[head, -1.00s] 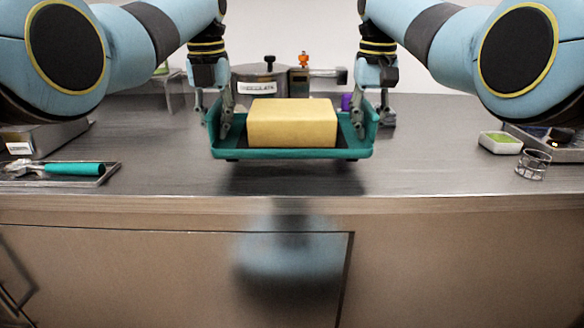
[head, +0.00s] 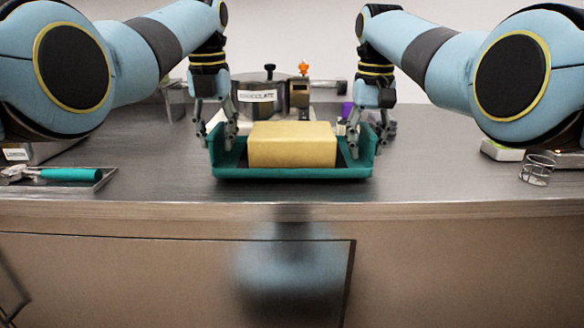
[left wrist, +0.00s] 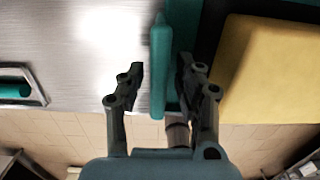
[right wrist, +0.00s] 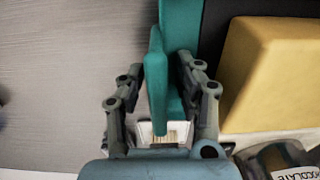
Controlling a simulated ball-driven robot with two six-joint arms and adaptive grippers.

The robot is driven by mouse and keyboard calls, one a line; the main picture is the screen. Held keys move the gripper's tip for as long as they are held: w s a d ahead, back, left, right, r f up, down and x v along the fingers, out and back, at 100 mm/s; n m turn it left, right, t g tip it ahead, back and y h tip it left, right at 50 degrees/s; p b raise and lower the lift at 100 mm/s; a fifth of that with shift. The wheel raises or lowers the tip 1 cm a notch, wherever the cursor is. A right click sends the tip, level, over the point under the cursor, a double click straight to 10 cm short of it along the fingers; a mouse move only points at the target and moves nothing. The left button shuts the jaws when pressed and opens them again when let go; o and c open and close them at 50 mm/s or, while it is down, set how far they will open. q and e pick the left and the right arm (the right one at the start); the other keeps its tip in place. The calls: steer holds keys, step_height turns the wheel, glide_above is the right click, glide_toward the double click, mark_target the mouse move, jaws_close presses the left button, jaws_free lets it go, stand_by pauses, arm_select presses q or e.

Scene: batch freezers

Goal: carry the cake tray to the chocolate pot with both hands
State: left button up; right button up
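The teal cake tray (head: 292,173) rests on the steel counter with a yellow block-shaped cake (head: 292,146) in it. The chocolate pot (head: 262,82), steel and labelled, stands close behind the tray, partly hidden by it. My left gripper (head: 216,142) is open, its fingers on either side of the tray's left wall. In the left wrist view the wall (left wrist: 159,65) shows between the spread fingers, with gaps. My right gripper (head: 369,152) is open around the right wall, which also shows between its fingers in the right wrist view (right wrist: 156,85).
At left a shallow metal tray (head: 103,180) holds a teal-handled scoop (head: 68,174). A purple item (head: 347,109) is behind the tray. The counter's front edge is clear.

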arm_select(q)
steer(key=r, duration=0.9)
steer(key=shift+s+r, duration=0.2)
steer(key=shift+r, duration=0.4)
arm_select(e)
steer(key=shift+r, duration=0.1)
steer(key=r, duration=1.1)
steer(key=shift+s+r, duration=0.25)
steer(key=shift+r, duration=0.15)
arm_select(q)
steer(key=shift+s, duration=0.1)
arm_select(e)
steer(key=shift+s+f, duration=0.1)
steer(key=shift+f, duration=0.05)
